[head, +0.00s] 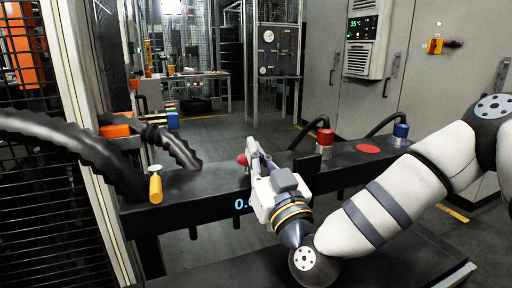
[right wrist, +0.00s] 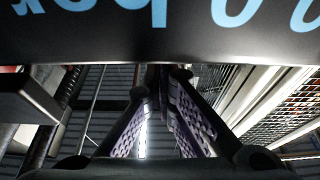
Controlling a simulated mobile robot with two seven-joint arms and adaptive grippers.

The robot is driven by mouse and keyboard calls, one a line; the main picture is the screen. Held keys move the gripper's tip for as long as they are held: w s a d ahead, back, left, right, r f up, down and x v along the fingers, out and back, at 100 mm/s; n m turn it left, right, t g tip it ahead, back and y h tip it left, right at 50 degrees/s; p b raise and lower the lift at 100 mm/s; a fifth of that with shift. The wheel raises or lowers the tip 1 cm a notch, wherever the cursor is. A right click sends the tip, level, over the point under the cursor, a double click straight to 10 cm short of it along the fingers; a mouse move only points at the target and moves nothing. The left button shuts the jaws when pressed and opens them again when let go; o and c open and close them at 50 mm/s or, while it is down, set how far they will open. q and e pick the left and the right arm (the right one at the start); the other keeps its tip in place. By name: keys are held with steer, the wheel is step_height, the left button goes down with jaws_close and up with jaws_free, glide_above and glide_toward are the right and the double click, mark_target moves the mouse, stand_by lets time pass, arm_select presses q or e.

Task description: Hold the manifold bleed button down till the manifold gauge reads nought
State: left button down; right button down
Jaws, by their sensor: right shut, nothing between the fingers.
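The manifold (head: 215,190) is a long black bar across the front in the head view. Its front gauge (head: 239,204) has blue characters; a nought and a point show, the rest is behind my right gripper. The right wrist view shows the gauge lettering (right wrist: 235,14) upside down and cut off. My right gripper (head: 254,148) is shut and empty, its fingertips at the bar's top. A red knob (head: 242,159) shows just left of the fingertips; I cannot tell whether it is the bleed button or whether they touch. My left gripper is out of view.
A red-capped fitting (head: 325,139), a red disc (head: 369,149) and a blue-capped fitting (head: 401,131) sit along the bar to the right. Grey cabinets (head: 415,90) stand behind.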

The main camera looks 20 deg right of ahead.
step_height(320, 180, up, 10)
stand_by(0.3)
steer(key=shift+f, duration=0.1)
